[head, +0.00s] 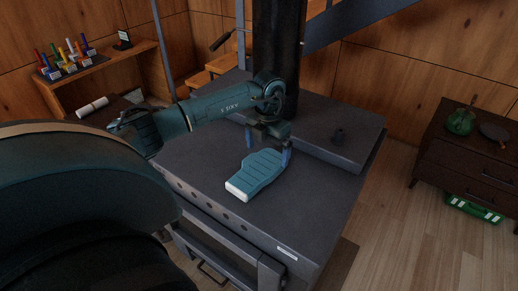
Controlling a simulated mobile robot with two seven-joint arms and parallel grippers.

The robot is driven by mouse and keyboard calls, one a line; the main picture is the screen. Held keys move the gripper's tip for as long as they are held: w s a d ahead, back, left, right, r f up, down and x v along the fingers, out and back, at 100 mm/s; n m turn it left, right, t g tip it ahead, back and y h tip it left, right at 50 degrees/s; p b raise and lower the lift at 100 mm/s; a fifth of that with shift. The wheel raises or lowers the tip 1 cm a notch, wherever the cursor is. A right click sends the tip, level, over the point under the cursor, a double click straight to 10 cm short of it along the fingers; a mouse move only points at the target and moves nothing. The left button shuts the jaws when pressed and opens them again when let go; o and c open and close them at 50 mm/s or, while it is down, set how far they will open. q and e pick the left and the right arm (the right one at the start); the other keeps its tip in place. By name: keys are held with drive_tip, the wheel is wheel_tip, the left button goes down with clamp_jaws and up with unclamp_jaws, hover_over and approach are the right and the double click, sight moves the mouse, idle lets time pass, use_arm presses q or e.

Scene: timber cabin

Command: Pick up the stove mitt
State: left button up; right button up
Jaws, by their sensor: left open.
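The stove mitt (257,172) is teal with a pale cuff and lies flat on the dark stove top (310,192). Its cuff points toward the front left. My left gripper (268,153) is open, with its fingers pointing down at the mitt's far end. One finger shows on each side of that end. I cannot tell whether the fingers touch the mitt. My right gripper does not show.
A black stovepipe (278,50) rises behind my left arm. A dark cabinet (465,160) holds a green item (461,121) at right. A wooden shelf (90,72) with colourful bottles stands at left.

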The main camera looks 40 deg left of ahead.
sight(268, 161)
use_arm(q)
drive_tip(key=shift+w+d+f, duration=0.1)
drive_tip(key=shift+f, duration=1.8)
drive_tip(key=c, duration=0.9)
drive_tip(key=shift+r, duration=0.1)
drive_tip(key=shift+c, duration=0.3)
